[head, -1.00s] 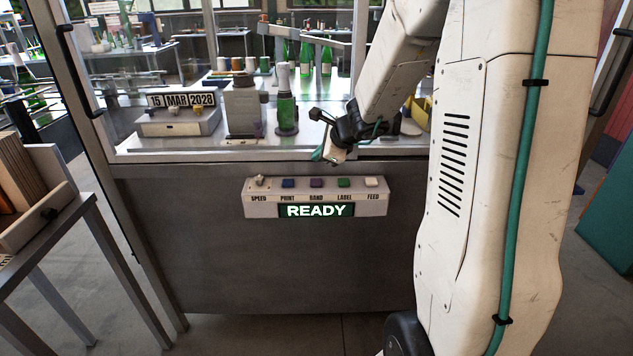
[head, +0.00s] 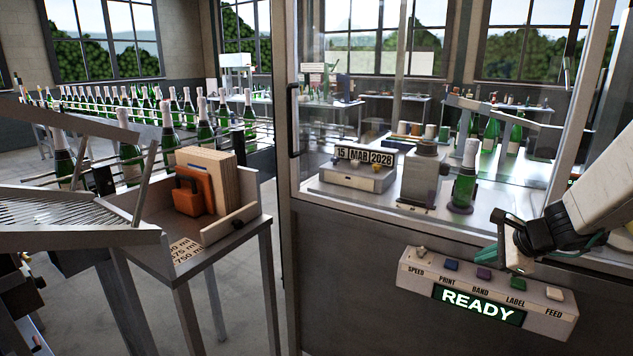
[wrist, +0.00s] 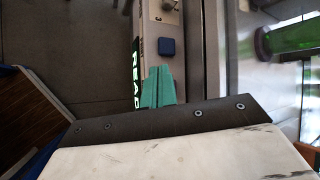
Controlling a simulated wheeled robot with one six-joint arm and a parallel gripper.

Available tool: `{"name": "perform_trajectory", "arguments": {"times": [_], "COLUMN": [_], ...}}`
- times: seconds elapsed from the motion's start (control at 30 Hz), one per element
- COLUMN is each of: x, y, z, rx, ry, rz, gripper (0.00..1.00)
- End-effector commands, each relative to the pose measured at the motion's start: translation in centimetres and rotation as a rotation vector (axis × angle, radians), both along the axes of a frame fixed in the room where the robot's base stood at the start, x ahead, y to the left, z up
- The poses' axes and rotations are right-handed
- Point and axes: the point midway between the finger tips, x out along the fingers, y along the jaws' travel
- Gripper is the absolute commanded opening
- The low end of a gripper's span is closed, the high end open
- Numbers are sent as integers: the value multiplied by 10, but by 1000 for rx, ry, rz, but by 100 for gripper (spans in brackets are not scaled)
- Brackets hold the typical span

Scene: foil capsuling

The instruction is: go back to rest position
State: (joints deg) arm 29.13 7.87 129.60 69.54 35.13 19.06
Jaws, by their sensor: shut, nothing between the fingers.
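My gripper (head: 490,254) shows at the right in the head view, in front of the machine and just above its button panel (head: 487,291). Its teal fingers are together and empty in the wrist view (wrist: 158,86). The panel has several coloured buttons, a speed knob and a green screen reading READY (head: 478,304). In the wrist view the fingers overlap part of the panel, with the blue button (wrist: 167,46) just beyond them. I cannot tell whether they touch it.
Behind the panel stand a date block (head: 357,171) reading 15 MAR 2028 and a green bottle (head: 464,180). The glass door frame (head: 293,120) rises at their left. A side table with a tray (head: 236,222) stands at left. Bottles (head: 130,157) line a conveyor beyond.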

Motion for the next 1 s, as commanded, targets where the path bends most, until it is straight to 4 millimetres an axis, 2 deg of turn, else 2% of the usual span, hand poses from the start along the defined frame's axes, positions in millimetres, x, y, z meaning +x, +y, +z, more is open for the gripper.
{"name": "perform_trajectory", "arguments": {"times": [0.1,0.2,0.3,0.43,0.5,0.6,0.73,1.0], "x": [-41,-87,-138,-204,-236,-273,-300,-310], "y": [50,89,117,136,139,138,136,147], "z": [17,30,43,58,64,74,85,100], "rx": [-101,-197,-304,-460,-547,-673,-815,-927], "ry": [11,31,60,117,151,192,207,124], "rz": [332,629,908,1237,1384,1544,1649,1685], "gripper": [0,0,0,0,0,0,0,0]}}
